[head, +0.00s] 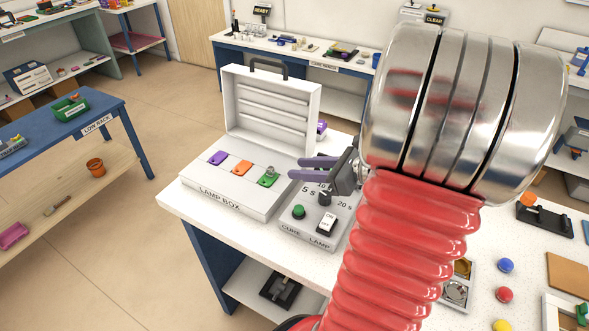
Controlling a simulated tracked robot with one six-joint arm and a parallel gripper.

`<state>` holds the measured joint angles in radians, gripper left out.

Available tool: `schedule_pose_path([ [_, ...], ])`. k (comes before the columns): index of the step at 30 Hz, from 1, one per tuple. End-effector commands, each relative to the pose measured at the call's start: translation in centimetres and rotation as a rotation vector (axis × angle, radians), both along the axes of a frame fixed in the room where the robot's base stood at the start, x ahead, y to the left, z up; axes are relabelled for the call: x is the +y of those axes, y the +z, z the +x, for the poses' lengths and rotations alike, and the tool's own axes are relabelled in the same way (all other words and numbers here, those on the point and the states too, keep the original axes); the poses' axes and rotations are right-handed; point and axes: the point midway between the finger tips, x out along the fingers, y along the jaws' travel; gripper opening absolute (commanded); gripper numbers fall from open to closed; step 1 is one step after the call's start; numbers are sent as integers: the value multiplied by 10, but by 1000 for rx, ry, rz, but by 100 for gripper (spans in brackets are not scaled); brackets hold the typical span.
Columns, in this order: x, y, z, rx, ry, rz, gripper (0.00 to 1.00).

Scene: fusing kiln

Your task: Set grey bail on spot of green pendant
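The green pendant (267,181) lies on the right end of the top of the white lamp box (228,201). A small grey piece, which looks like the bail (271,170), shows at the pendant's upper end; I cannot tell how exactly it sits there. My gripper (293,169) has purple fingers pointing left, just right of the green pendant. The fingers are apart with a gap between them, and nothing shows between them. My arm hides much of the bench to the right.
A purple pendant (217,158) and an orange pendant (242,167) lie left of the green one. The raised lid (272,106) stands behind them. A control box (315,217) with a green button, knob and lamp switch stands in front of my gripper.

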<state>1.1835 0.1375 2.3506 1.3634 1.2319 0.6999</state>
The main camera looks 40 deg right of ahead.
Motion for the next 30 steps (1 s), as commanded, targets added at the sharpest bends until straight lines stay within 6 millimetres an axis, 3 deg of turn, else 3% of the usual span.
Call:
schedule_pose_path([
  [24,0,1,-3,2,3,-2,30],
  [30,26,4,3,18,100,-77,30],
])
